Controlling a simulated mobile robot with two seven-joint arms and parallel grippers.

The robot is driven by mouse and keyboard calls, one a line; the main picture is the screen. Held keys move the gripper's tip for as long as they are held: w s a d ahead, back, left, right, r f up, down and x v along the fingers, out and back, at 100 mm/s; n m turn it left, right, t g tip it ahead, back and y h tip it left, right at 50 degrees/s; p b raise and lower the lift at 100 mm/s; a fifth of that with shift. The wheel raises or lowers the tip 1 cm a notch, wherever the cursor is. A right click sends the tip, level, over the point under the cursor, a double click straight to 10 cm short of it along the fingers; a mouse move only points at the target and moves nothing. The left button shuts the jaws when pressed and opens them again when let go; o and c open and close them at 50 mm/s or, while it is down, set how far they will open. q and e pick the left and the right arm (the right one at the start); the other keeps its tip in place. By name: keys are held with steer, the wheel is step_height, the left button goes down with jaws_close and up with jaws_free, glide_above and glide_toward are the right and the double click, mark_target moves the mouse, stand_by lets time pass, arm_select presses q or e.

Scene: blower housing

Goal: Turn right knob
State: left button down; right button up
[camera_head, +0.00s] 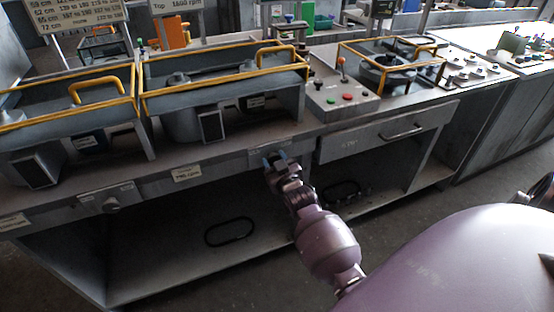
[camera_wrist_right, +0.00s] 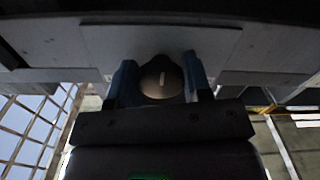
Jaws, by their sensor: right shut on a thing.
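The right knob (camera_wrist_right: 161,78) is a round dark knob with a light mark, set on the front panel of the bench (camera_wrist_right: 235,50). In the right wrist view it sits between the two blue-tipped fingers of my right gripper (camera_wrist_right: 160,82), which is shut on it. The light mark stands nearly upright. In the head view my right gripper (camera_head: 279,160) is at the bench's front edge and hides the knob. Another knob (camera_head: 111,204) is on the panel further left. My left gripper is not in view.
Blower housings with yellow rails (camera_head: 225,66) stand on the bench above. A control box (camera_head: 340,95) with buttons and a lever is to the right, over a drawer (camera_head: 385,132) with a handle. Black loops (camera_head: 229,232) lie on the lower shelf.

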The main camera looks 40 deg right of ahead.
steer(key=shift+m+p, duration=0.45)
steer(key=shift+m, duration=0.75)
steer(key=o, duration=0.9)
steer(key=p+v, duration=0.1)
steer(key=v, duration=0.9)
steer(key=shift+s+a, duration=0.1)
steer(key=shift+s, duration=0.3)
steer(key=shift+f, duration=0.1)
